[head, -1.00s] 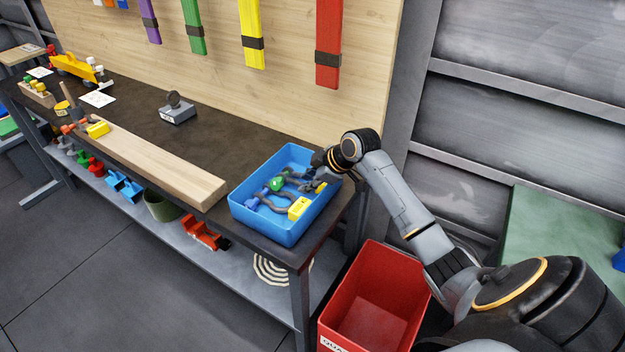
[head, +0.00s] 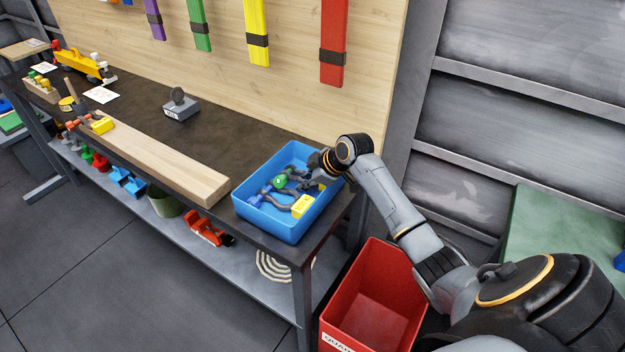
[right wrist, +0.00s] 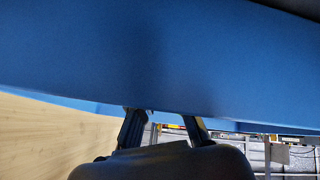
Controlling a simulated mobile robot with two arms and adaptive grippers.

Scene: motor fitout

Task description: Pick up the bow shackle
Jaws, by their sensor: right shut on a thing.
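The blue bin (head: 262,229) stands on the near right corner of the workbench. Several grey shackles lie in it, with a blue end (head: 254,200), a green end (head: 280,181) and a yellow end (head: 302,207). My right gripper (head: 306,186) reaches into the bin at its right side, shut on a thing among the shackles. The grip itself is too small and covered to show which one clearly. In the right wrist view my two fingers (right wrist: 163,127) show in front of the bin's blue wall (right wrist: 160,60), and the held thing is hidden. My left gripper is not in view.
A red bin (head: 374,318) stands on the floor right of the workbench (head: 225,133). A long wooden plank (head: 160,160) lies left of the blue bin. A grey block (head: 180,109) sits farther back. The upright wooden panel (head: 290,110) stands close behind the blue bin.

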